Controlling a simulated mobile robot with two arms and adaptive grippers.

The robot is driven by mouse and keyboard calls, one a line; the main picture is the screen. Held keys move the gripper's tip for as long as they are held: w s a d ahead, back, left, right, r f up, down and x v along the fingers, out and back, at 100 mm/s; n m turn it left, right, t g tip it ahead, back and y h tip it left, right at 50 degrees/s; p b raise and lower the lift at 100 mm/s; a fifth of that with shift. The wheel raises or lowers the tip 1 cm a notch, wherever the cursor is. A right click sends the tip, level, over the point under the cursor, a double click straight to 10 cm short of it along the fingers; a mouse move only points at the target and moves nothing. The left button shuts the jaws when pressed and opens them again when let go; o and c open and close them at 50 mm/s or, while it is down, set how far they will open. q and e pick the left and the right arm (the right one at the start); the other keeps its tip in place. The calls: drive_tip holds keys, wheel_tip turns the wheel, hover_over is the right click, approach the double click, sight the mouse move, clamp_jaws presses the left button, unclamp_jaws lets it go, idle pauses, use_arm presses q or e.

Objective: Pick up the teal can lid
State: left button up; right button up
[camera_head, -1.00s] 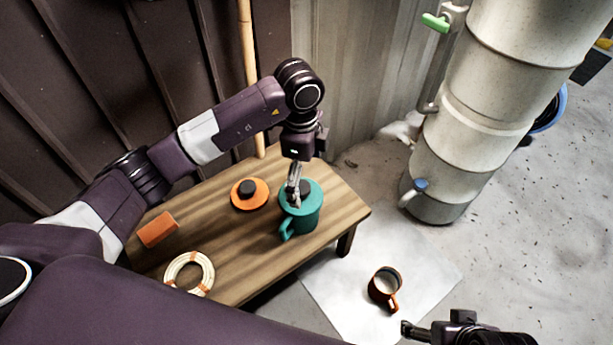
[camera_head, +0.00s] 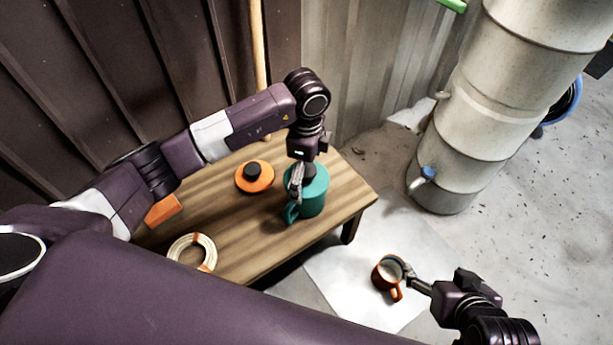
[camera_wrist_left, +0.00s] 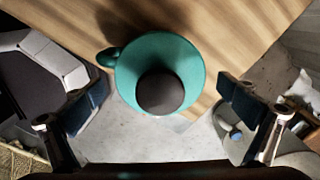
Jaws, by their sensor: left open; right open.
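The teal can lid (camera_wrist_left: 185,58) sits on top of the teal can (camera_head: 312,205), which stands upright on the wooden bench. The lid has a dark round knob (camera_wrist_left: 160,93). My left gripper (camera_head: 296,186) is over the lid, with its fingers pointing down. In the left wrist view my left gripper (camera_wrist_left: 165,108) is open, one finger to each side of the knob, and holds nothing. My right gripper (camera_head: 411,278) is open at the rim of the orange mug (camera_head: 388,284) on the white sheet. Whether it touches the mug is unclear.
An orange lid with a dark knob (camera_head: 254,177), an orange block (camera_head: 163,209) and a coil of rattan (camera_head: 191,252) lie on the wooden bench (camera_head: 245,225). A tall pale metal drum column (camera_head: 470,130) stands at right. The white sheet (camera_head: 345,270) covers floor beside the bench.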

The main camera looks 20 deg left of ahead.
use_arm(q)
drive_tip(key=shift+s, duration=0.1)
drive_tip(key=c, duration=1.3)
drive_tip(key=shift+s+f, duration=0.1)
drive_tip(key=shift+r, duration=0.2)
drive_tip(key=shift+c, duration=0.3)
